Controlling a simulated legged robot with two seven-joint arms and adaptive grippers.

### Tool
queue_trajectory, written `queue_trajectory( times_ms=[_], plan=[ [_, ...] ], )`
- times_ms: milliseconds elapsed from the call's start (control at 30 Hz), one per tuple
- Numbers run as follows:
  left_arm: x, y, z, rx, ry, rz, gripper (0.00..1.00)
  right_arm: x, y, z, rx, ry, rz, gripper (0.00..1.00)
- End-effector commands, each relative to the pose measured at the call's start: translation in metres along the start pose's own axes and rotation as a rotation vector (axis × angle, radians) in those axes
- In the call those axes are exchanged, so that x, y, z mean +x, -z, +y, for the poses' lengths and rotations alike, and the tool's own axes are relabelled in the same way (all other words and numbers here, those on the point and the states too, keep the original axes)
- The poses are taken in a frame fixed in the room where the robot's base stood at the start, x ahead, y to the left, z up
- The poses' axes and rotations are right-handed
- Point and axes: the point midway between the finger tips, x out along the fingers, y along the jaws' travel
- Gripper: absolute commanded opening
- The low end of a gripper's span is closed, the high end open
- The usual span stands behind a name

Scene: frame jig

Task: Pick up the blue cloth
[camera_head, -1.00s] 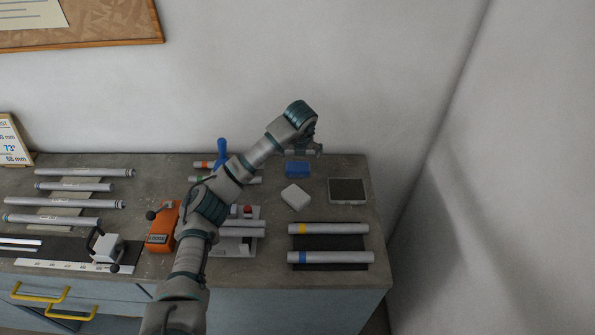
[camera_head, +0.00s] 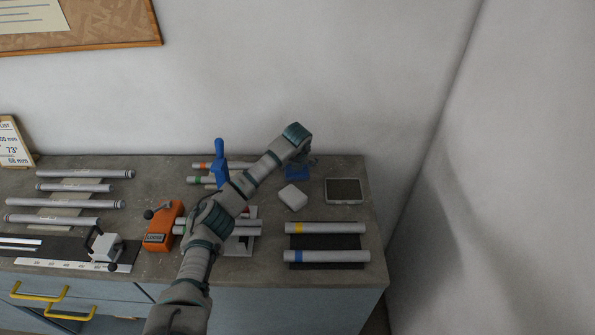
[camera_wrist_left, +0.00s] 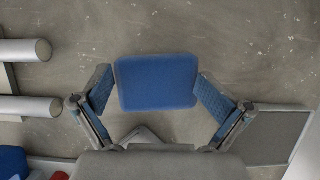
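The blue cloth (camera_wrist_left: 157,82) lies on the worktop as a folded, rounded block, centred in the left wrist view. In the head view the cloth (camera_head: 296,174) shows near the back of the bench, partly hidden by my left gripper (camera_head: 305,163). In the left wrist view my left gripper (camera_wrist_left: 156,94) is open, with one finger on each side of the cloth. The fingers sit close to its side edges and do not appear clamped on it. My right gripper is not in view.
A white block (camera_head: 292,197) sits just in front of the cloth, and a dark-topped grey tray (camera_head: 344,198) lies to its right. Tubes with yellow (camera_head: 328,228) and blue (camera_head: 327,256) bands lie nearer the front. A blue-handled clamp (camera_head: 220,160) stands left. The wall is behind.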

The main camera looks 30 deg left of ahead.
Motion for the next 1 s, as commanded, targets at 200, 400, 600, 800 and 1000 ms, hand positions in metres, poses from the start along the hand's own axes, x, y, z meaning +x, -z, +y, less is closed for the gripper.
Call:
queue_trajectory(
  times_ms=[200, 400, 600, 800, 1000],
  plan=[
    [0.011, 0.007, 0.003, 0.006, -0.005, 0.022, 0.67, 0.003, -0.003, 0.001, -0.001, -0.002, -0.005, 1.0],
    [0.006, 0.004, 0.004, 0.003, -0.011, 0.02, 0.67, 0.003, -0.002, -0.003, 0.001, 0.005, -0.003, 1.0],
    [-0.032, -0.013, 0.003, 0.002, -0.009, 0.014, 0.02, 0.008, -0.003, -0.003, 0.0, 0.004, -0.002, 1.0],
    [-0.073, -0.028, 0.002, 0.002, -0.003, 0.009, 0.0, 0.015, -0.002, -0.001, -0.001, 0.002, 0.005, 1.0],
    [-0.089, -0.035, 0.0, 0.003, -0.003, 0.008, 0.0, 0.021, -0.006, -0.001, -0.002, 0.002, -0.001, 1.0]
  ],
)
